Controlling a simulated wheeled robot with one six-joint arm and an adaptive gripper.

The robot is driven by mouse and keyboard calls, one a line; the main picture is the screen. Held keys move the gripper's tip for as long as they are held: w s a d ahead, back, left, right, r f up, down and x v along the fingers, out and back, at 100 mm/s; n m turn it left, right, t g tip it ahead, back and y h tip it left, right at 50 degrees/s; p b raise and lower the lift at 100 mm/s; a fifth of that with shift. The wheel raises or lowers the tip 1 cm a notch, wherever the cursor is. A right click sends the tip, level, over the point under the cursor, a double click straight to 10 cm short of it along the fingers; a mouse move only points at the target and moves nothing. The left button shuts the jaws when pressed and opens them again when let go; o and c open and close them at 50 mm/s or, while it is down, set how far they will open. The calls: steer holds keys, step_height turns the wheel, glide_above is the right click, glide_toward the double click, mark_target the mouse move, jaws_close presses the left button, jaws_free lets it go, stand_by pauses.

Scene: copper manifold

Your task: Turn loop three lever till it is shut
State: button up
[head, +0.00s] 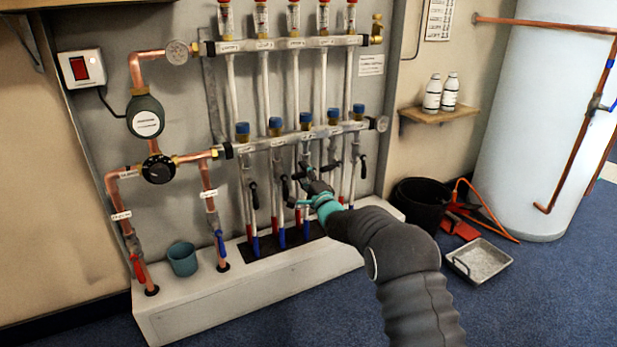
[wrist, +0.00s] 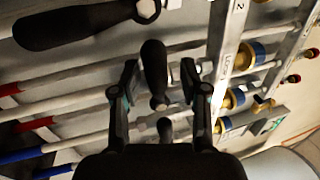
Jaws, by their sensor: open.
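The manifold's lower bar (head: 290,140) carries a row of loops with black levers. In the wrist view, a black lever (wrist: 155,72) stands between my gripper's two fingers (wrist: 158,85), with a gap on each side. This lever looks like loop three's, and it appears to lie across its pipe. My gripper (head: 306,192) is open in front of the middle pipes in the head view, where it partly hides the levers. A larger black lever (wrist: 80,22) near the label "2" lies along its pipe at the upper left of the wrist view.
Another black lever end (wrist: 165,128) shows just below my fingers. Other levers hang left (head: 253,195) and right (head: 363,168) of my gripper. A teal cup (head: 183,259) stands on the white plinth (head: 205,298). A black bucket (head: 420,206) and metal tray (head: 479,261) are on the floor at right.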

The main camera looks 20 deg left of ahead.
steer(key=v, duration=1.2)
stand_by(0.4)
